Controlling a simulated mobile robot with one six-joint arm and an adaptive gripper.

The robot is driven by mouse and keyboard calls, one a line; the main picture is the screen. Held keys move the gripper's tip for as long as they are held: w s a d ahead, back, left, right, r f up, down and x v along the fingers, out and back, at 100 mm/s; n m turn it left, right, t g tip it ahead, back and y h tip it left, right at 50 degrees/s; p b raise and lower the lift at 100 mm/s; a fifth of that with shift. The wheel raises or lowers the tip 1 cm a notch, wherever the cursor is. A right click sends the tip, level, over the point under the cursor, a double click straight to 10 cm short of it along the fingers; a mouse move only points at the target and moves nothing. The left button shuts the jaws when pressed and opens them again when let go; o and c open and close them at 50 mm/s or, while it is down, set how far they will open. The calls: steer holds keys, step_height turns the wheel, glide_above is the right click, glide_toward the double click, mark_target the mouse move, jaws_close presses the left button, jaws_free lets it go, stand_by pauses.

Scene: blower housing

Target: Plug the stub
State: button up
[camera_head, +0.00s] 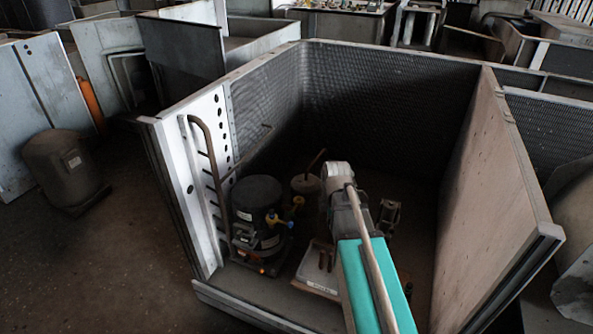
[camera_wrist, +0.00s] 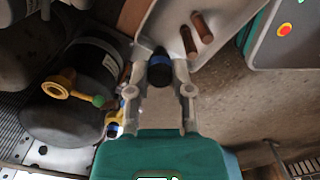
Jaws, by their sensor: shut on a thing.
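My gripper (camera_wrist: 160,75) is shut on a small dark plug (camera_wrist: 160,66) with a blue band, held between its two fingertips. In the head view, the copper stubs (camera_head: 325,261) show at the white tray (camera_head: 318,280), left of my arm. My fingertips are hidden there behind my arm.
A black compressor (camera_head: 258,205) stands left of the tray, with yellow-handled fittings (camera_head: 290,212) on its side, also in the wrist view (camera_wrist: 58,88). A bent pipe (camera_head: 212,170) runs along the left panel.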

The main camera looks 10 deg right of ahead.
steer(key=shift+w+a, duration=0.1)
steer(key=shift+a, duration=0.05)
steer(key=w+a+r+m+p, duration=0.1)
steer(key=w+a+r+p, duration=0.2)
steer(key=w, duration=0.5)
steer(key=w+a+r+m+p, duration=0.2)
steer(key=w+a+r+p, duration=0.1)
steer(key=w, duration=0.6)
steer(key=shift+a+r+m+p, duration=0.2)
steer(key=shift+r+m+p, duration=0.1)
steer(key=shift+r+p, duration=0.4)
steer(key=shift+s+f, duration=0.1)
steer(key=shift+f, duration=0.2)
steer(key=shift+f+b, duration=3.3)
steer(key=shift+b, duration=0.25)
steer(key=shift+f+b, duration=1.45)
